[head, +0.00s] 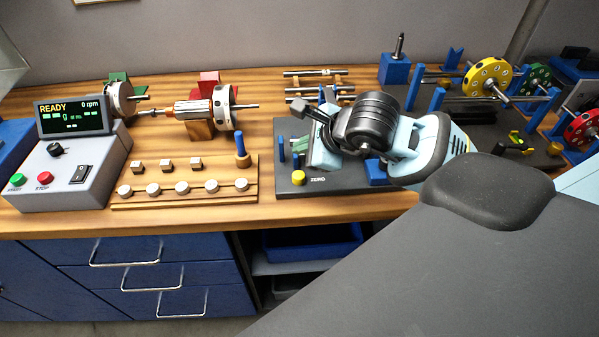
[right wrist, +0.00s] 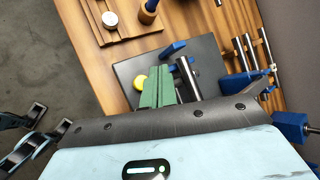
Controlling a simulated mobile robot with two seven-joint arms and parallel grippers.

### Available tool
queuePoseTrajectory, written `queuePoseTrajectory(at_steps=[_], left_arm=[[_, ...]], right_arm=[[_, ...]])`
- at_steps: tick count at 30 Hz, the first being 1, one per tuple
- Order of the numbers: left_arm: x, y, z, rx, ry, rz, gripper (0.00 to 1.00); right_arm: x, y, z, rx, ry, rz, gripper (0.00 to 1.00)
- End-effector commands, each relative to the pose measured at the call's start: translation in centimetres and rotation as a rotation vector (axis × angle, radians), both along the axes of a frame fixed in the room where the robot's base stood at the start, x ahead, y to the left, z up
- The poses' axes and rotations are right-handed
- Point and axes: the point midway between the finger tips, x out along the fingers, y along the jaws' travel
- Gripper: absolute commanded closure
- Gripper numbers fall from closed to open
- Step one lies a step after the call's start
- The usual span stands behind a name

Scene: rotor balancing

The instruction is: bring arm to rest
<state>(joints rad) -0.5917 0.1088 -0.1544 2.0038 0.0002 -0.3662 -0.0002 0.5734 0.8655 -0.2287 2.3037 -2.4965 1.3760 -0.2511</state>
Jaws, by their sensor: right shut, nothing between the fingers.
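My right gripper (head: 320,150) reaches in from the right on its light blue and black arm (head: 440,140). It is over the dark plate (head: 345,186) marked ZERO, shut and empty. Its fingertips are partly hidden by the wrist. The plate carries a yellow button (head: 298,178) and blue posts (head: 282,148). In the right wrist view the plate (right wrist: 130,70) lies below the gripper body, with a green piece (right wrist: 157,88) and a metal cylinder (right wrist: 188,76) over it. Whether the gripper touches anything there, I cannot tell. My left gripper does not show in the head view.
The control box (head: 70,175) reads READY, 0 rpm. A rotor (head: 222,108) sits on its shaft behind a wooden rack (head: 185,190) of round weights. Metal rods (head: 315,73) lie behind the plate. A stand with yellow (head: 488,80), green and red discs is at right.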

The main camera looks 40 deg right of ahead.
Motion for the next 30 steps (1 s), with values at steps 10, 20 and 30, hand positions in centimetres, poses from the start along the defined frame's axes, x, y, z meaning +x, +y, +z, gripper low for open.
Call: queuePoseTrajectory(at_steps=[10, 20, 30], left_arm=[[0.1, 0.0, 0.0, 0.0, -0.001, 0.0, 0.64], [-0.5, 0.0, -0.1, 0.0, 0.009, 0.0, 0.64], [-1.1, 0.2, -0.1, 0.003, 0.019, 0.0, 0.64]], right_arm=[[0.0, 0.0, -0.1, 0.0, 0.0, 0.0, 1.0], [0.0, 0.0, -0.1, 0.0, 0.0, 0.0, 1.0], [-5.3, 10.4, -4.8, 0.612, 0.241, 0.143, 1.0]])
